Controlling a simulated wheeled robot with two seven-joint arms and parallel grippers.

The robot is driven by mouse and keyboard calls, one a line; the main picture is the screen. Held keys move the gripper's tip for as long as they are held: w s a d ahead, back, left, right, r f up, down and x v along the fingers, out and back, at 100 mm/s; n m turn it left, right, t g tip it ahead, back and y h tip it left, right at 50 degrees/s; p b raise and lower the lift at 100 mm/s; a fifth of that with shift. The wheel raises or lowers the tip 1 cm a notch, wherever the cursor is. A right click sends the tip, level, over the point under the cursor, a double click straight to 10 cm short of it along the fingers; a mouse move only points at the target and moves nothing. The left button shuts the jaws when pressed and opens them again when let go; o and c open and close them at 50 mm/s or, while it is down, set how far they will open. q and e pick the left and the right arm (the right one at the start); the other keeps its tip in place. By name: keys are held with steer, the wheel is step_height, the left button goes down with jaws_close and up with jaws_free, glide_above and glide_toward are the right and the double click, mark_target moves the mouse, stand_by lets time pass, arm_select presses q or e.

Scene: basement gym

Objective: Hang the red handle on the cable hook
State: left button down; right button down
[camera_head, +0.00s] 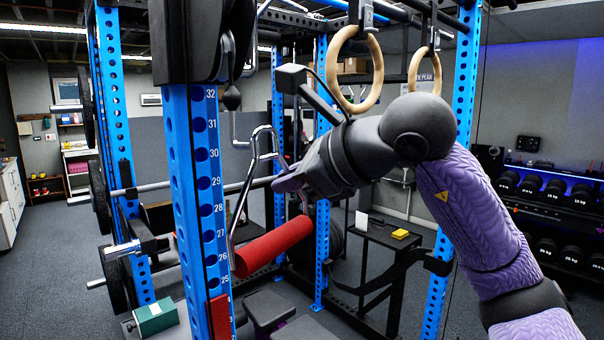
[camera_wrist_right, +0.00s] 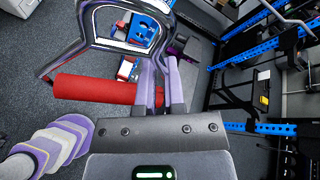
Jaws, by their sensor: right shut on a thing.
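The red handle (camera_head: 272,246) is a thick red grip on a bent silver metal frame (camera_head: 243,195). It hangs in the air just right of the near blue upright. My right gripper (camera_head: 282,182) is shut on the frame's side, above the red grip. In the right wrist view, the red grip (camera_wrist_right: 95,90) lies left of the fingers (camera_wrist_right: 160,65), with the frame rising above it. A dark ball (camera_head: 231,97) with a curved silver piece below it, possibly the cable hook, is up and left of the gripper, apart from the handle. My left gripper is out of view.
The numbered blue upright (camera_head: 200,190) stands close left of the handle. Two wooden rings (camera_head: 355,70) hang near my right arm. A barbell (camera_head: 160,187) crosses behind the upright. A small dark table (camera_head: 385,235) with a yellow block is behind, and dumbbells (camera_head: 540,190) are at right.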

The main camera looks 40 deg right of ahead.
steer(key=w+f+p, duration=0.1)
steer(key=w, duration=0.5)
steer(key=shift+w+a+f+p, duration=0.15)
steer(key=shift+a+f+p, duration=0.1)
steer(key=shift+f+p, duration=0.1)
steer(key=shift+r, duration=0.1)
stand_by(0.4)
steer(key=c, duration=0.7)
jaws_free()
